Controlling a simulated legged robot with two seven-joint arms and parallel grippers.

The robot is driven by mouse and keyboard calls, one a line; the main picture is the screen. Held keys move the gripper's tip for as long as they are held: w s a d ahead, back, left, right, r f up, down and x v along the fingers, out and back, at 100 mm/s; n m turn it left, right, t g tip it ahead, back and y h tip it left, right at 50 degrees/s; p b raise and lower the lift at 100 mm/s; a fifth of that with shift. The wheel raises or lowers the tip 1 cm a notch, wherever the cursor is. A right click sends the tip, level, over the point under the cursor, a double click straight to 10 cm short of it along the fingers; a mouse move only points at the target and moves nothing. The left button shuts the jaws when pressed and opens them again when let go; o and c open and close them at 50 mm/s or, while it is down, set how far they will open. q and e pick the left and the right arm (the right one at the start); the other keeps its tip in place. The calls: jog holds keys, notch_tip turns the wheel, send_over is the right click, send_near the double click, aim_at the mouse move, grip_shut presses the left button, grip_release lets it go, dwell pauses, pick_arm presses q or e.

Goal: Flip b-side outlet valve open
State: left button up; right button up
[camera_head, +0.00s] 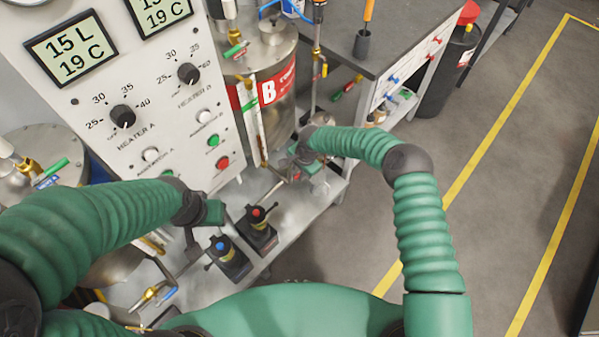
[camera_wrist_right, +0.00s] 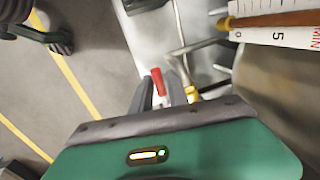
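The B tank (camera_head: 275,75) is a metal vessel with a red label marked B. My right gripper (camera_head: 301,168) is low at the front of this tank and covers most of the outlet there. In the right wrist view, a red valve handle (camera_wrist_right: 158,82) stands between the two dark fingers of my right gripper (camera_wrist_right: 163,90). Whether the fingers press on it cannot be told. A yellow fitting (camera_wrist_right: 191,93) is just right of the fingers. My left gripper (camera_head: 192,240) is in front of the panel, near the blue-topped device; its fingers are unclear.
The control panel (camera_head: 130,90) stands left of the B tank. A red-topped device (camera_head: 258,222) and a blue-topped device (camera_head: 225,252) sit on the lower shelf between my arms. A workbench (camera_head: 385,40) is behind. Open floor with yellow lines lies right.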

jog(key=shift+d, duration=0.4)
grip_shut()
jog(key=shift+a, duration=0.6)
jog(key=shift+s+a, duration=0.1)
jog(key=shift+a, duration=0.05)
jog(key=shift+s+f+t+h+b, duration=0.2)
jog(key=shift+f+t+h+b, duration=0.1)
jog(key=shift+f, duration=0.05)
jog(key=shift+d+f, duration=0.15)
jog(key=shift+d, duration=0.1)
jog(key=shift+a+f+t+h+b, duration=0.1)
jog(key=shift+f+t+h+b, duration=0.1)
jog(key=shift+t+h+b, duration=0.35)
jog(key=shift+s+a+f+t+h+b, duration=0.15)
jog(key=shift+a+t+h+b, duration=0.15)
jog(key=shift+b, duration=0.65)
jog(key=shift+d, duration=0.35)
jog(key=shift+o, duration=0.7)
grip_release()
pick_arm(q)
jog(key=f, duration=0.3)
jog(key=shift+a+f, duration=0.2)
jog(key=shift+f, duration=0.1)
pick_arm(e)
jog(key=shift+w+a, duration=0.15)
jog(key=shift+w, duration=0.1)
